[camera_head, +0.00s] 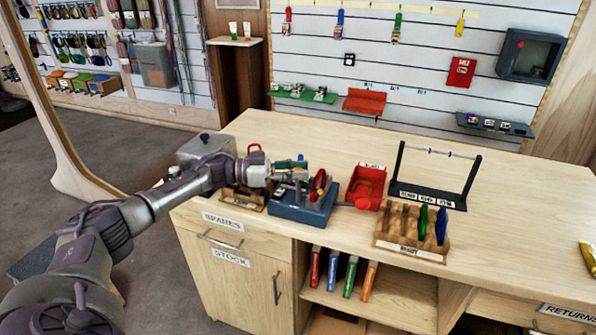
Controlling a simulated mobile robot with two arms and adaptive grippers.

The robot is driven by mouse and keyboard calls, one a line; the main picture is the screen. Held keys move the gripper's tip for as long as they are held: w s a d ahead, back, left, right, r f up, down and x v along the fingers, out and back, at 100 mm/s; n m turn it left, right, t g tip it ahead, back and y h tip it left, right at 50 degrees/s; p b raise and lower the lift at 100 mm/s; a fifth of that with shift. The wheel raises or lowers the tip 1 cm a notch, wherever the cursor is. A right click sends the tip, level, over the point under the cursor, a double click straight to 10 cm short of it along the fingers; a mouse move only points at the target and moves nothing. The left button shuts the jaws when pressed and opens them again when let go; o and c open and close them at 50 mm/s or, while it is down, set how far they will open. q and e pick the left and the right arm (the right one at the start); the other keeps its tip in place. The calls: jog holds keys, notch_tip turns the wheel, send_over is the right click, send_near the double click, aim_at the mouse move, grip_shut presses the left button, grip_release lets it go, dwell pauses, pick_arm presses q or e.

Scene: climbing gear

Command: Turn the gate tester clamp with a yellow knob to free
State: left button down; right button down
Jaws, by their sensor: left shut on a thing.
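The gate tester (299,213) is a blue-grey block on the workbench, near its front left edge. A red part (320,184) stands upright at its right side. My left gripper (300,172) comes in from the left and is shut at the top of the tester, where the clamp sits. The clamp's yellow knob is not clearly visible; the fingers cover that spot. Which way the clamp is turned cannot be told. My right gripper is not in view.
A red bin (367,187) and a wooden rack (384,241) with green and blue pieces stand right of the tester. Behind is a black frame with a bar (433,192). A grey metal box (206,147) stands at left. The bench's right part (520,225) is mostly clear.

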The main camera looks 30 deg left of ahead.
pick_arm(q)
jog(key=c, duration=0.9)
grip_release()
jog(key=v, duration=1.2)
